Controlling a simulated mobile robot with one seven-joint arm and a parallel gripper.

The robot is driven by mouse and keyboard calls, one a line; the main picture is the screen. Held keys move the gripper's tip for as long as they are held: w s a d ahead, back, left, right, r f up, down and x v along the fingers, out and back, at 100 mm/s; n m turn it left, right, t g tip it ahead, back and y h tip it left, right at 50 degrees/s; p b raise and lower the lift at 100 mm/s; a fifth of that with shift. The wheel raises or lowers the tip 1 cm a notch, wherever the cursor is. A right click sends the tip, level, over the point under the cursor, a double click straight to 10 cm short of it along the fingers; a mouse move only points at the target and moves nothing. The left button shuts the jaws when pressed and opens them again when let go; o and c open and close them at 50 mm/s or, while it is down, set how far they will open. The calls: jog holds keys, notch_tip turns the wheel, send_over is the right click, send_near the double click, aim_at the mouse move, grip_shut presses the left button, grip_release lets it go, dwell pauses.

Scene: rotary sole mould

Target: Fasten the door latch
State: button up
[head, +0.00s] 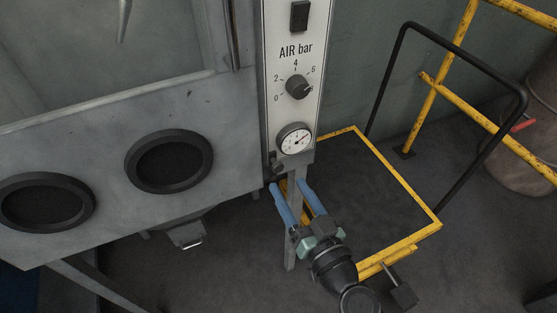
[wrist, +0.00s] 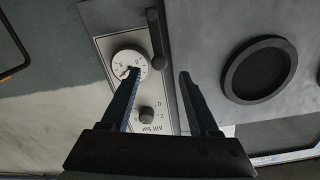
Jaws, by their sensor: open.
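A grey blast cabinet (head: 120,130) with round black glove ports fills the left of the head view. A short dark bar with rounded ends, seemingly the door latch (wrist: 155,38), lies along the seam between the white panel and the cabinet in the wrist view. In the head view only a small dark part of it (head: 276,163) shows below and left of the gauge. My gripper (head: 287,183) has blue fingers and is open and empty, just below the gauge. In the wrist view its fingertips (wrist: 159,73) appear on either side of the bar's knobbed end; I see no contact.
The white AIR bar panel (head: 272,70) carries a switch, a dial knob (head: 298,86) and a pressure gauge (head: 295,138) close to my fingers. A yellow-edged cart (head: 375,200) with a black handle stands behind my gripper. Yellow railing (head: 435,105) and a barrel are at the right.

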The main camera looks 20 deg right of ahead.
aim_at(279, 170)
jog(key=w+p, duration=0.1)
jog(key=w, duration=0.6)
jog(key=shift+a, duration=0.1)
grip_shut()
dwell(1.2)
